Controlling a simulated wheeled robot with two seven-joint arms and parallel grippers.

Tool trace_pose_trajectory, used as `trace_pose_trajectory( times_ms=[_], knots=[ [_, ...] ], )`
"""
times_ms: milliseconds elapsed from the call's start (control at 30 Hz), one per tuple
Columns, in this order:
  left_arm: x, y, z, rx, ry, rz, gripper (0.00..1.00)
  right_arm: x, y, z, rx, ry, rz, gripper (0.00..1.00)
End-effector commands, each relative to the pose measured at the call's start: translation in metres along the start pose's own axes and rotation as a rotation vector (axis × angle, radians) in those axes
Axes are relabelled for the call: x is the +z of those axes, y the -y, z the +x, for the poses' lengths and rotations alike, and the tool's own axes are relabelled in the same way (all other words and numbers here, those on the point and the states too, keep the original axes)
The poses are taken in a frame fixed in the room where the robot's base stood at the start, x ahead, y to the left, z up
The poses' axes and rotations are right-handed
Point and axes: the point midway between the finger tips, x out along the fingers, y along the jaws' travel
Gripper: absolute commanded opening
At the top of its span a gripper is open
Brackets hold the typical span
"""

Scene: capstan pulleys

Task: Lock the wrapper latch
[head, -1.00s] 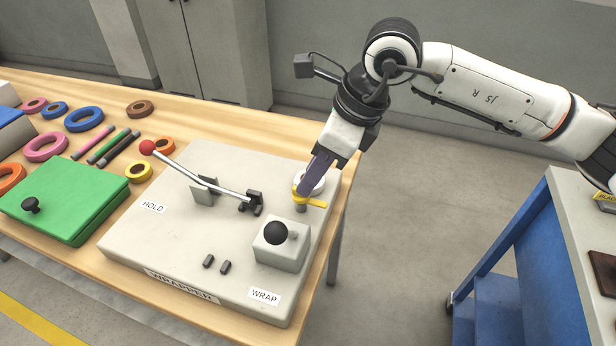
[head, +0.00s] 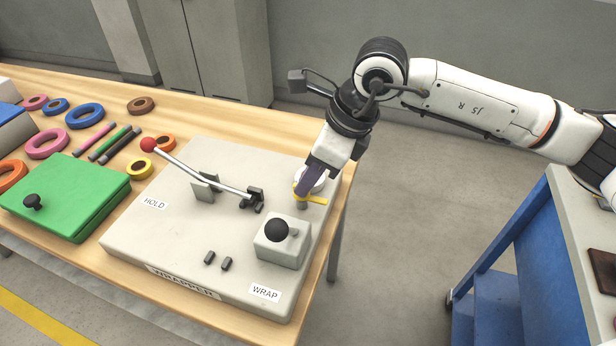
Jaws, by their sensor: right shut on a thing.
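The wrapper (head: 180,250) is a light grey base plate on the wooden table, labelled HOLD, WRAP and WRAPPER. A yellow latch (head: 316,200) sits on a short grey post near its right back edge, beside a white round part. My right gripper (head: 306,187) points down at the latch, its purple fingers shut on the yellow latch. The fingers hide part of the latch. A metal lever with a red ball (head: 148,145) leans left over the plate. A grey block with a black knob (head: 276,231) stands in front of the latch. My left gripper is not in view.
A green box (head: 75,195) with a black knob stands left of the wrapper. Several coloured rings and rods, such as a blue ring (head: 85,116), lie behind it. A blue cart (head: 510,250) stands at the right, with open floor between.

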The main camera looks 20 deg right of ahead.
Motion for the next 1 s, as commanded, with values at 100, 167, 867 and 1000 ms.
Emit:
trace_pose_trajectory(
  times_ms=[100, 167, 867, 1000],
  knots=[
    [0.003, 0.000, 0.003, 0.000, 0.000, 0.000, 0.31, 0.000, 0.001, 0.001, 0.010, 0.000, -0.026, 0.00],
    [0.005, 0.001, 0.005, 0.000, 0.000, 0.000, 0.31, 0.000, 0.001, 0.001, 0.020, 0.001, -0.048, 0.00],
    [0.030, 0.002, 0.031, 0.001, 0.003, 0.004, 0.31, 0.003, 0.009, 0.002, 0.248, 0.002, -0.597, 0.00],
    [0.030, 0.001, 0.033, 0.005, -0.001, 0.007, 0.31, 0.005, 0.009, 0.002, 0.298, 0.002, -0.721, 0.00]
  ],
)
